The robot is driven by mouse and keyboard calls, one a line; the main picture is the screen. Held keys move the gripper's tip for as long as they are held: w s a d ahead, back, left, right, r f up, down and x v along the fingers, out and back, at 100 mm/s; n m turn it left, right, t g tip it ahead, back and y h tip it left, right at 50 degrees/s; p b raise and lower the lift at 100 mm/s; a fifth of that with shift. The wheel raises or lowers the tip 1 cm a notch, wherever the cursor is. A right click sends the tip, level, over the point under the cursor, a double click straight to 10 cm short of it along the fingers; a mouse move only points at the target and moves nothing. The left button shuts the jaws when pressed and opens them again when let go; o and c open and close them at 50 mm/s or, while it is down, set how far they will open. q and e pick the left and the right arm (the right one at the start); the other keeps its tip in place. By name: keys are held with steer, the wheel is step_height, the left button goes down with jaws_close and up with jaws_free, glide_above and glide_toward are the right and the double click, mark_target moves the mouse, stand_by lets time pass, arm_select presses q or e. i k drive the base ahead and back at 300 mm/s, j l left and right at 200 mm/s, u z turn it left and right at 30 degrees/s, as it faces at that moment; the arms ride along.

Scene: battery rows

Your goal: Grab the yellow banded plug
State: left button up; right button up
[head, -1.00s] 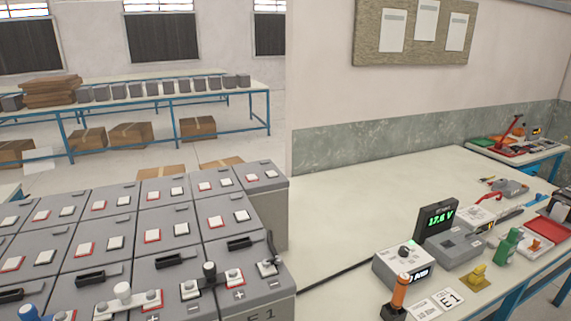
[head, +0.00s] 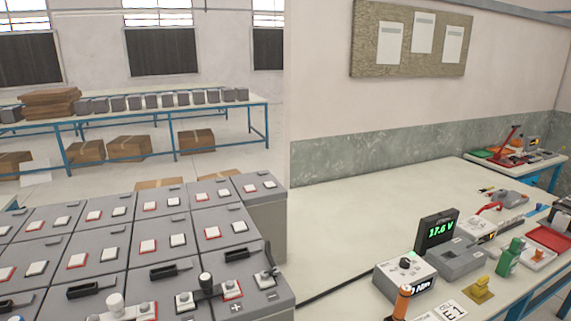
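A small yellow piece (head: 479,291) stands on a flat yellow base near the front edge of the workbench at the right. It may be the yellow banded plug, but no band can be made out at this size. A green piece (head: 509,258) stands just behind it to the right. An orange handle (head: 402,303) stands to its left, cut by the bottom edge. Neither of my grippers is in view.
Grey batteries (head: 190,247) with white and red-edged terminals fill the lower left. A 17.6 V meter (head: 437,231), a grey-white box with a knob (head: 405,275) and a red tray (head: 551,239) are on the workbench (head: 370,222). Its back left is clear.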

mark_target(481, 288)
steer(key=z, duration=1.35)
steer(key=i+l, duration=0.65)
steer(key=l+z, duration=0.05)
steer(key=l, duration=0.05)
